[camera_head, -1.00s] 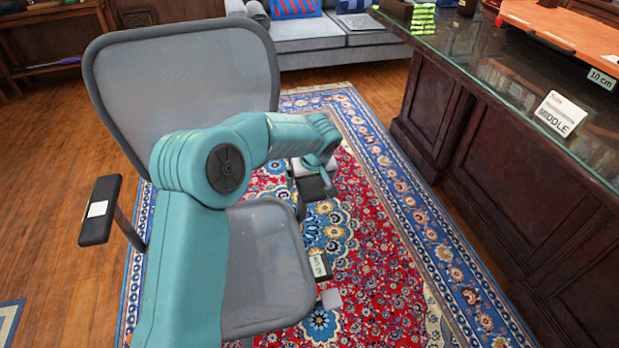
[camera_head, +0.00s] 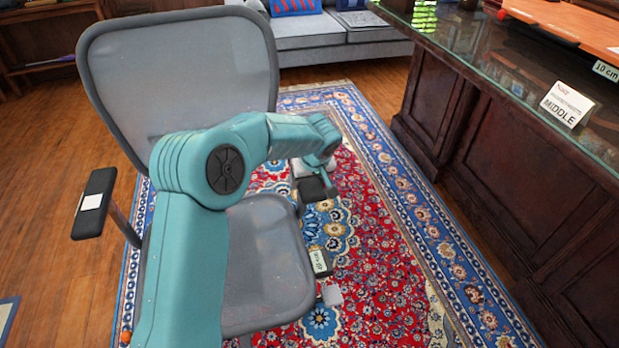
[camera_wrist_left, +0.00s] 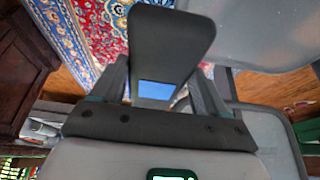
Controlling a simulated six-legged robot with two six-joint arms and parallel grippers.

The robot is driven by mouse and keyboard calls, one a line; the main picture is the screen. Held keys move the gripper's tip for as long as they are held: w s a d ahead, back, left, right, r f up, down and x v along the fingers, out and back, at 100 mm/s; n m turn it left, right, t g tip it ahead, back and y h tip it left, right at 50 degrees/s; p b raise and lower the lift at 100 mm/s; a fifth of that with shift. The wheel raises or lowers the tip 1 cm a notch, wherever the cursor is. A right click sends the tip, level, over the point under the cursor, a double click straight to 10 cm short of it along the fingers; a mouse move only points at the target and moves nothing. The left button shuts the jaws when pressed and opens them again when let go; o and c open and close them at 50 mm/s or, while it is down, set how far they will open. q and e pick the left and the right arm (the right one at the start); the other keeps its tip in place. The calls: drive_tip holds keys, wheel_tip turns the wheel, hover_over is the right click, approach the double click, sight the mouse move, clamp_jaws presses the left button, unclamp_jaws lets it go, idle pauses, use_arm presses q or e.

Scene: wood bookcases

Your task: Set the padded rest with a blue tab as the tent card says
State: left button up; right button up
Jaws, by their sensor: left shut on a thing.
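The tent card (camera_head: 567,104) stands on the glass-topped desk at the right, and its large word reads MIDDLE. The padded rest with a blue tab is a dark armrest pad (camera_head: 318,188) on the right side of the grey mesh chair (camera_head: 265,260). In the left wrist view the pad (camera_wrist_left: 172,45) reaches away between my fingers, with its blue tab (camera_wrist_left: 156,90) near their tips. My left gripper (camera_wrist_left: 160,80) is shut on this pad; in the head view my own arm partly hides the gripper and the chair. My right gripper is not in view.
The chair's other armrest (camera_head: 95,205) has a white tab. A small label (camera_head: 320,262) shows beside the seat, too small to read surely. The desk (camera_head: 500,150) bounds the right side, with a 10 cm label (camera_head: 605,70). Bare patterned rug (camera_head: 400,260) lies between chair and desk.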

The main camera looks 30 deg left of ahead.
use_arm(q)
drive_tip(key=o, duration=1.5)
drive_tip(key=shift+r, duration=0.1)
drive_tip(key=p+v, duration=0.4)
drive_tip(key=v, duration=1.2)
drive_tip(key=shift+r, duration=0.15)
